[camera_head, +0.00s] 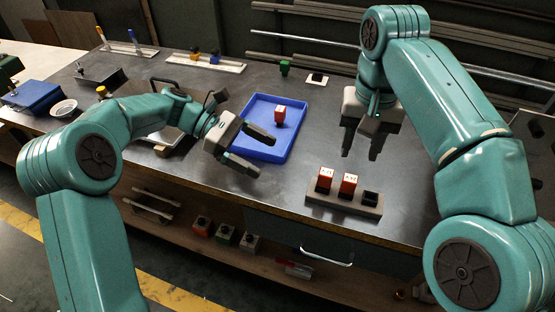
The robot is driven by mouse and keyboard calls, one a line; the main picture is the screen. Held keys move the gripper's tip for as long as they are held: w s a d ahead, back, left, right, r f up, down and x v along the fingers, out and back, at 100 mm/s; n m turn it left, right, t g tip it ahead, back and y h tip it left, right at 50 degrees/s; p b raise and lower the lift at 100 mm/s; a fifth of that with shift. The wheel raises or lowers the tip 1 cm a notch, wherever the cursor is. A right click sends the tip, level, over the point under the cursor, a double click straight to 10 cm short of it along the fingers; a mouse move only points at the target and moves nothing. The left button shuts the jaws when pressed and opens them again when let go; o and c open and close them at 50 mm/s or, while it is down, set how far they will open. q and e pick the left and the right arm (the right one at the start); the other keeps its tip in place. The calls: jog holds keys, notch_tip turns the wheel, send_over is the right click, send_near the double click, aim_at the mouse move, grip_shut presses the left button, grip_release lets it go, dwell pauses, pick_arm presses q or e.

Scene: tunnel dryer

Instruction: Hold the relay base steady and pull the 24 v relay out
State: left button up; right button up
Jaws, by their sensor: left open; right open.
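The relay base (338,204) is a grey-beige block near the front edge of the bench. Two red relays with white tops stand upright in it, a left one (324,180) and a middle one (347,185). Their top labels are too small to read surely, so I cannot tell which is the 24 V relay. A black socket (370,198) at the right end holds no red relay. My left gripper (255,150) is open and empty, left of the base and over the blue tray's front edge. My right gripper (362,150) is open, pointing down behind the base, apart from it.
A blue tray (250,147) holds one red block (280,116). A green block (284,68) and a white plate with a black piece (317,79) lie behind. A blue box (32,96) and a white dish (63,107) are at left. Bench around the base is clear.

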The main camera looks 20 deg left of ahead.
aim_at(316, 185)
pick_arm(q)
jog(key=x, duration=1.6)
jog(key=shift+d, duration=0.2)
